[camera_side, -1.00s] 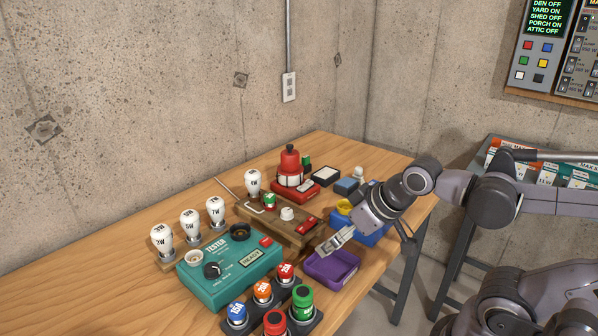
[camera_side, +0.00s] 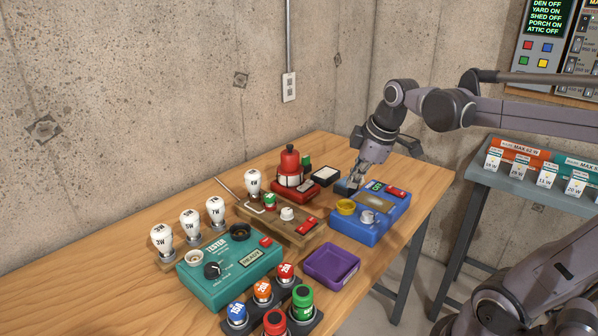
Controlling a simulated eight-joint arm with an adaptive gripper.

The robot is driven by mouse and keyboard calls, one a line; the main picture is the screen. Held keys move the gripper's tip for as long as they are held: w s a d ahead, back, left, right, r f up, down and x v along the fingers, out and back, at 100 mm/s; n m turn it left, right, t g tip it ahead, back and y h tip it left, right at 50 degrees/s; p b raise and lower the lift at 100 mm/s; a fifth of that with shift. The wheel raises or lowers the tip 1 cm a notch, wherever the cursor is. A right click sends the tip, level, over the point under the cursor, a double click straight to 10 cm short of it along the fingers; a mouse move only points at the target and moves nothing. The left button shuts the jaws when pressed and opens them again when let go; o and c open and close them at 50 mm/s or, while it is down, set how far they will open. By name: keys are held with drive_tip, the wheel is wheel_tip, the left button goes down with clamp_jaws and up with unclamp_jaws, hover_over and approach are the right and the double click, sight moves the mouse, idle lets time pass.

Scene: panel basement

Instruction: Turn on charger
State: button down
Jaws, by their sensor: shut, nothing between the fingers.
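A blue box (camera_side: 352,226) stands on the right part of the wooden bench. It carries a yellow round socket, a silver knob, a tan plate, a small dark display with green marks and a red switch (camera_side: 396,192). No readable label names it as the charger. My gripper (camera_side: 355,182) points down at the box's back-left corner, beside a small dark blue block (camera_side: 345,187). It is shut and empty. I cannot tell whether its tips touch the box or the block. The display's text is too small to read.
A red device (camera_side: 290,170) and a wooden board (camera_side: 280,228) stand left of the blue box. A teal tester (camera_side: 215,290), a purple tray (camera_side: 332,265) and a dark holder of coloured fuses are nearer. White bulbs stand at left. A grey table (camera_side: 530,196) with tags stands at right.

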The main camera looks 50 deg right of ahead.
drive_tip(key=d+r+n+g, duration=0.25)
drive_tip(key=d+n, duration=0.25)
drive_tip(key=d, duration=0.5)
drive_tip(key=r+n+y, duration=0.1)
drive_tip(key=r+n, duration=0.1)
drive_tip(key=n, duration=0.4)
hover_over(390, 187)
drive_tip(key=s, duration=0.2)
drive_tip(key=shift+s+d+f, duration=0.15)
drive_tip(key=shift+s+f, duration=0.05)
drive_tip(key=shift+f, duration=0.05)
drive_tip(key=f, duration=0.4)
drive_tip(key=w+f, duration=0.1)
drive_tip(key=f, duration=0.4)
drive_tip(key=w+f, duration=0.1)
drive_tip(key=f, duration=0.4)
drive_tip(key=shift+r, duration=0.1)
drive_tip(key=shift+g, duration=0.25)
